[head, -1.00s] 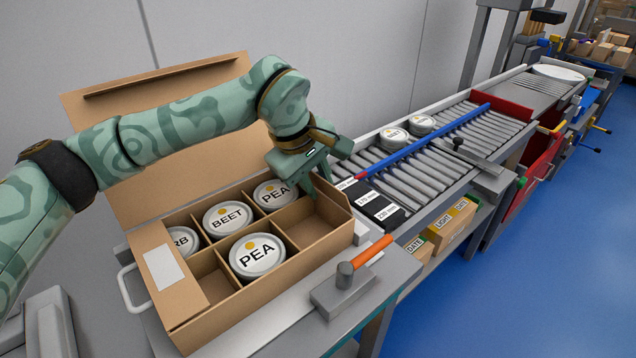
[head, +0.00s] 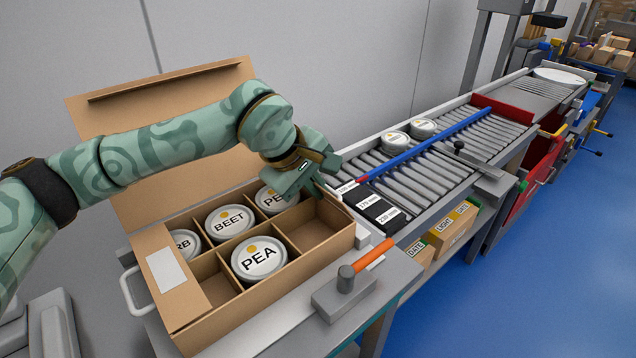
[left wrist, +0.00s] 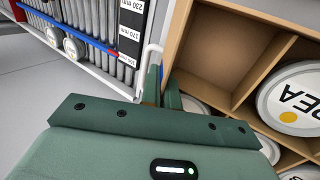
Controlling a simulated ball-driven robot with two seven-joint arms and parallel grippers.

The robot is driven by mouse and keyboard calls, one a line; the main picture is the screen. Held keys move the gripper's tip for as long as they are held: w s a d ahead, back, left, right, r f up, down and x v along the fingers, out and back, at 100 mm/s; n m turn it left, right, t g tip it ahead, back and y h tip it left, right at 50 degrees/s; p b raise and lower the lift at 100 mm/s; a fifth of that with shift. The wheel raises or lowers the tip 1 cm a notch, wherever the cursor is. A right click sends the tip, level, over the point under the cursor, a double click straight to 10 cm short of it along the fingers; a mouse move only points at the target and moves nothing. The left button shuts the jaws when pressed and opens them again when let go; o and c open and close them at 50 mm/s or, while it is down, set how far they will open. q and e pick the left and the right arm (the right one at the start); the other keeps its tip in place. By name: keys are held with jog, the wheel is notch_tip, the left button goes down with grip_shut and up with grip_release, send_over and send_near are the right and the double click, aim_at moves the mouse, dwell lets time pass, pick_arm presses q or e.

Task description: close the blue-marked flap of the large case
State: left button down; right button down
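The large case (head: 258,308) is a brown cardboard box with compartments, standing at the left. Its tall back lid (head: 150,110) stands raised. A flap with a white label (head: 185,302) lies at its left end. I see no blue mark on it; the right end is partly behind my gripper. Labelled tubs sit inside, such as a PEA tub (head: 259,259) and a BEET tub (head: 229,221). My left gripper (head: 319,187) is at the case's back right corner. In the left wrist view its fingers (left wrist: 163,92) are close together beside the case wall (left wrist: 178,42). My right gripper is out of view.
A roller conveyor (head: 425,165) with a blue bar (head: 425,143) and two tubs runs off to the right.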

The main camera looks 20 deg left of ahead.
pick_arm(q)
jog(key=shift+s+a+f+t+h+b, duration=0.25)
jog(key=shift+f+t+h+b, duration=0.3)
jog(key=shift+t, duration=0.35)
jog(key=shift+s+a+f+t+h+b, duration=0.1)
jog(key=shift+s+f+t+h+b, duration=0.05)
jog(key=shift+t+h+b, duration=0.5)
jog(key=shift+s+t+b, duration=0.1)
jog(key=shift+t+b, duration=0.45)
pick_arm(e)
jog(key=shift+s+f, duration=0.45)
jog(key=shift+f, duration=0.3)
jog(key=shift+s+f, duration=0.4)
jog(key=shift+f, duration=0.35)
pick_arm(q)
jog(key=c, duration=1.6)
grip_release()
jog(key=shift+c, duration=0.2)
jog(key=shift+r, duration=0.2)
